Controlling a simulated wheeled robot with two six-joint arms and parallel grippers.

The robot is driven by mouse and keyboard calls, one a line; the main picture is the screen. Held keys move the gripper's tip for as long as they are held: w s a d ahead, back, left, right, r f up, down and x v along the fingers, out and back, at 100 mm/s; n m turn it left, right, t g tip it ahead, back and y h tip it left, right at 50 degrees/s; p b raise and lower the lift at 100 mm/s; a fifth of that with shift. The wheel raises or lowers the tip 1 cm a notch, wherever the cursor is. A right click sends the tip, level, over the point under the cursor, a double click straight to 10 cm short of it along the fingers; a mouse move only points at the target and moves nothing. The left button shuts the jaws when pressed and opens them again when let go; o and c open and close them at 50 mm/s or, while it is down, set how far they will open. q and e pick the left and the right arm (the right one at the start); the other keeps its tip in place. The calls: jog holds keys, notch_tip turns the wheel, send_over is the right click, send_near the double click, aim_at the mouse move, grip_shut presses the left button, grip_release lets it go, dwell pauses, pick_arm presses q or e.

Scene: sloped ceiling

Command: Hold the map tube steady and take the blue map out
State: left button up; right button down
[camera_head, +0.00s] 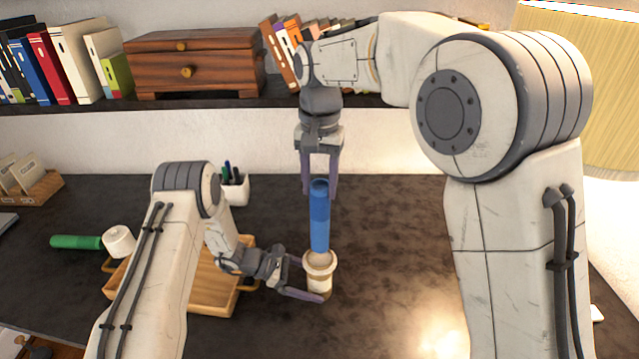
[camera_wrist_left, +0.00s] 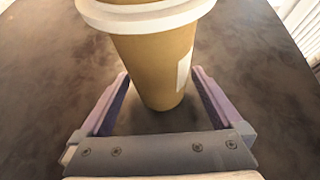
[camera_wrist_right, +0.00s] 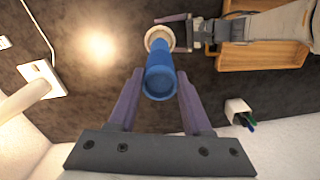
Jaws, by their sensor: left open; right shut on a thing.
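The tan map tube (camera_head: 318,283) with a pale rim stands upright on the dark desk. The blue map (camera_head: 320,222) rises from the tube's mouth; whether its lower end is still inside I cannot tell. My right gripper (camera_head: 320,190) points down from above and is shut on the blue map's upper end, seen also in the right wrist view (camera_wrist_right: 160,82). My left gripper (camera_head: 312,282) is open, low at the tube, with a finger on either side of it. The left wrist view shows gaps between the fingers and the tube (camera_wrist_left: 155,65).
A wooden tray (camera_head: 212,298) lies left of the tube, close to my left arm. A green roll (camera_head: 75,242) and a white round piece (camera_head: 118,241) are farther left. A pen cup (camera_head: 235,190) stands behind. A bookshelf (camera_head: 380,100) overhangs the back; a lamp (camera_head: 585,80) is right.

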pick_arm(q)
jog(key=v, duration=1)
jog(key=shift+a+r, duration=0.15)
jog(key=shift+a, duration=0.15)
jog(key=shift+a+r, duration=0.15)
jog(key=shift+a, duration=0.1)
